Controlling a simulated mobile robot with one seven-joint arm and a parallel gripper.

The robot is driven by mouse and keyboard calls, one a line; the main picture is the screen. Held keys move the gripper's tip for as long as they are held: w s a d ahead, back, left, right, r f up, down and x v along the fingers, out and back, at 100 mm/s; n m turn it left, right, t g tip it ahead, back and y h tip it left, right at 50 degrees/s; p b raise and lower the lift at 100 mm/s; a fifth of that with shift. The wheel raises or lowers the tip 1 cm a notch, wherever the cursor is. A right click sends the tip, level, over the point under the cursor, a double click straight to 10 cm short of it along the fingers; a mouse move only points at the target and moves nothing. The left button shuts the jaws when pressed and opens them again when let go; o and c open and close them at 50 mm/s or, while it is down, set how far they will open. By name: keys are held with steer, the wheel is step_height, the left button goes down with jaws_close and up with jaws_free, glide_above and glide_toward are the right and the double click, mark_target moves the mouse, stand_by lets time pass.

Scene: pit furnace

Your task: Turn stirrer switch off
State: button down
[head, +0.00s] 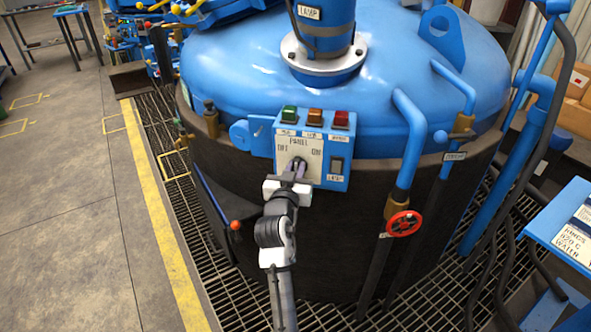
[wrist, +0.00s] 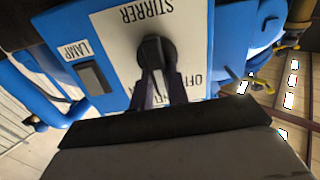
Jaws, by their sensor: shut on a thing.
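The stirrer switch is a black rotary knob (wrist: 155,51) on the pale face of a blue panel box (head: 340,184). In the wrist view the panel reads STIRRER, and part of an OFF label shows beside my fingers. My gripper (wrist: 160,75) is shut on the knob, one finger on each side. In the head view my gripper (head: 296,168) reaches the panel from below and hides most of the knob. The knob's exact pointing direction is hard to tell.
Green (head: 289,114), orange (head: 315,117) and red (head: 341,120) lamps top the panel. A dark lamp switch (head: 336,168) sits at its right. A red valve wheel (head: 404,223) and blue pipes stand to the right. The floor at left is open.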

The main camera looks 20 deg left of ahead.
steer(key=n, duration=0.1)
steer(key=n+p, duration=0.1)
steer(key=n, duration=0.2)
steer(key=shift+a+n, duration=0.3)
steer(key=shift+s+a+f+n+p, duration=0.1)
steer(key=shift+n+p, duration=0.4)
steer(key=shift+n, duration=0.5)
steer(key=shift+a+f+n+p, duration=0.1)
steer(key=shift+n+p, duration=0.35)
steer(key=shift+n, duration=0.55)
steer(key=c, duration=1.4)
jaws_free()
steer(key=shift+o, duration=0.2)
